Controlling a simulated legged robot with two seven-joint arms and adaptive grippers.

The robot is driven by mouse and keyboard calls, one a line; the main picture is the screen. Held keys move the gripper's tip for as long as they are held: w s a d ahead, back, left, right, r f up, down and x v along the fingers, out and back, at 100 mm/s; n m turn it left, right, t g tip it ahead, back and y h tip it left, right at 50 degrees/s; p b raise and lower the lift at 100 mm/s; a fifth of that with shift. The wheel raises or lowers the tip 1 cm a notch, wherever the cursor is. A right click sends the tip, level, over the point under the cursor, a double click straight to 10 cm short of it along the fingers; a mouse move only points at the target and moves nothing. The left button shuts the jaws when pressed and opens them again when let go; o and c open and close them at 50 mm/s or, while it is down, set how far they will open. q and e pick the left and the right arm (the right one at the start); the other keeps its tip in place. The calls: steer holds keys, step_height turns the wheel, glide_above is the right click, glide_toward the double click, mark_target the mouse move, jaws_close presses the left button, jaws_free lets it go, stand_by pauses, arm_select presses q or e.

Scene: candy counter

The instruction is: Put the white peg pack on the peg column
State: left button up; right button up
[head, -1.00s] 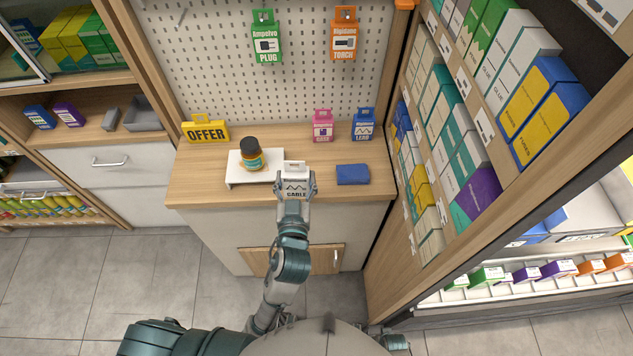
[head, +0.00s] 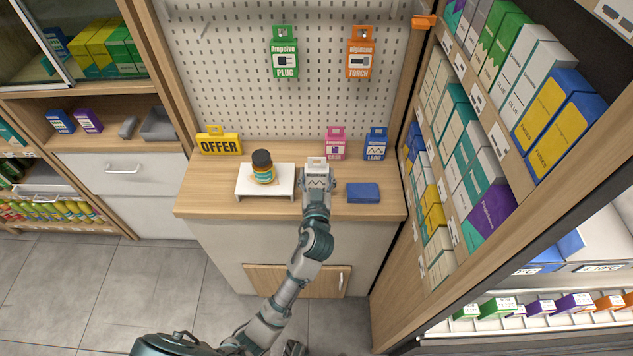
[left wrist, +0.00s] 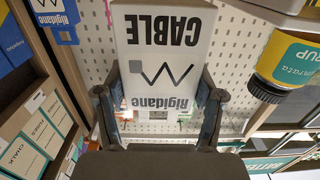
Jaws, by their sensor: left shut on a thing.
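The white peg pack (head: 317,167), marked CABLE, is held in my left gripper (head: 317,182) above the wooden counter. In the left wrist view the pack (left wrist: 165,65) appears upside down, with one finger of the left gripper (left wrist: 160,100) on each side. The peg column is the perforated white board (head: 320,90) behind the counter. A green PLUG pack (head: 284,55) and an orange TORCH pack (head: 360,55) hang on it. The pack in my gripper is in front of the board and apart from it. My right gripper does not show.
A folded blue thing (head: 363,192) lies right of my gripper. Shelving borders the right side.

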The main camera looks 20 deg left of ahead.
mark_target(317, 187)
arm_select(q)
steer(key=shift+w+f, duration=0.15)
steer(key=shift+f, duration=0.2)
step_height(317, 187, down, 2)
steer(key=shift+f+b, duration=0.25)
steer(key=shift+b, duration=0.05)
steer(key=shift+a+f, duration=0.15)
steer(key=shift+f, duration=0.05)
steer(key=shift+a, duration=0.25)
steer(key=o, duration=1.1)
steer(key=shift+c, duration=0.2)
steer(key=shift+d, duration=0.25)
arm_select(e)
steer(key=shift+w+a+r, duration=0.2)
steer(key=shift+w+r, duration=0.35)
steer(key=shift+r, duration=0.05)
arm_select(q)
steer(key=shift+d, duration=0.1)
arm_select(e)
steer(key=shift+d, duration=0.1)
